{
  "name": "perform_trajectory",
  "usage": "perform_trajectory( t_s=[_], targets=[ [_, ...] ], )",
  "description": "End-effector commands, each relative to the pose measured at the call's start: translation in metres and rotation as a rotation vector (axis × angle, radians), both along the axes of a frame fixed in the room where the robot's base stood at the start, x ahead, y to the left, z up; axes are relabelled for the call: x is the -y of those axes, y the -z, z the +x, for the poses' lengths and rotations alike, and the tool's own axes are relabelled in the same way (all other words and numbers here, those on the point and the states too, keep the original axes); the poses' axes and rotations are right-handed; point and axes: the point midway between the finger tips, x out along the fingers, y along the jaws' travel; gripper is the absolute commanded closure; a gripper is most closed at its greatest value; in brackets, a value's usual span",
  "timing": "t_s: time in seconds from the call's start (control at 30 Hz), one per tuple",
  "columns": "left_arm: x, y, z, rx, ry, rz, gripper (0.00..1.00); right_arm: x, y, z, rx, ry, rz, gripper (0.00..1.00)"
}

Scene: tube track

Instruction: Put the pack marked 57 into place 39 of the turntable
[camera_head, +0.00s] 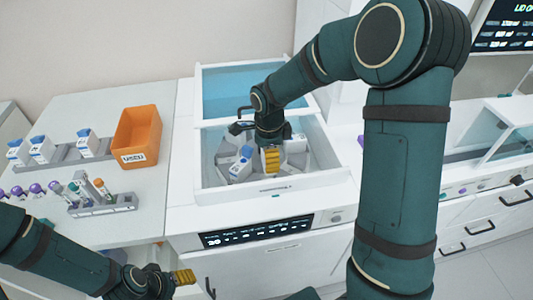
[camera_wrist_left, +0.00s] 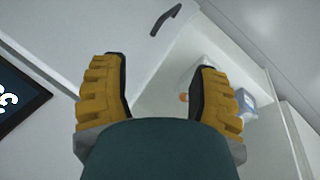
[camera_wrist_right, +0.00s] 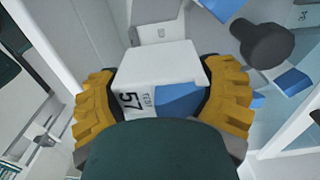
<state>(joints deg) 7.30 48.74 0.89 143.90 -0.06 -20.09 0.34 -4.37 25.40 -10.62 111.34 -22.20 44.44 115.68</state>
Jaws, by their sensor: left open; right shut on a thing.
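The pack marked 57 (camera_wrist_right: 160,75) is a white box with a blue patch, between the yellow fingers of my right gripper (camera_wrist_right: 163,100). My right gripper (camera_head: 272,160) is shut on it, down inside the open turntable machine. The turntable (camera_head: 217,172) lies in the machine's well, partly hidden by my right arm. Another blue and white pack (camera_head: 241,163) stands in it just left of the gripper. Place 39 cannot be made out. My left gripper (camera_head: 185,277) is low in front of the machine; in its own wrist view (camera_wrist_left: 160,100) its fingers are apart and empty.
A dark knob (camera_wrist_right: 262,43) stands close to the held pack. The machine's blue lid (camera_head: 225,92) is raised behind the well. On the left table are an orange bin (camera_head: 137,136), several packs in a rack (camera_head: 65,158) and a tube rack (camera_head: 103,205).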

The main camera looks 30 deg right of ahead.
Motion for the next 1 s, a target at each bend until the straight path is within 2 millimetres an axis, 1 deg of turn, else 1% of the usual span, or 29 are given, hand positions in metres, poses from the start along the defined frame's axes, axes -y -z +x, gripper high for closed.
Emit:
perform_trajectory(
  t_s=[0.5, 0.6, 1.0],
  targets=[
    [0.000, 0.029, 0.002, 0.005, 0.001, 0.001, 0.39, 0.000, 0.040, 0.000, 0.000, -0.002, 0.000, 0.70],
    [0.000, 0.032, 0.003, 0.007, 0.002, 0.001, 0.39, 0.000, 0.045, 0.000, 0.000, -0.001, 0.000, 0.70],
    [0.000, 0.032, 0.004, 0.009, 0.001, 0.001, 0.39, 0.000, 0.046, 0.000, 0.000, -0.001, 0.000, 0.70]
  ],
)
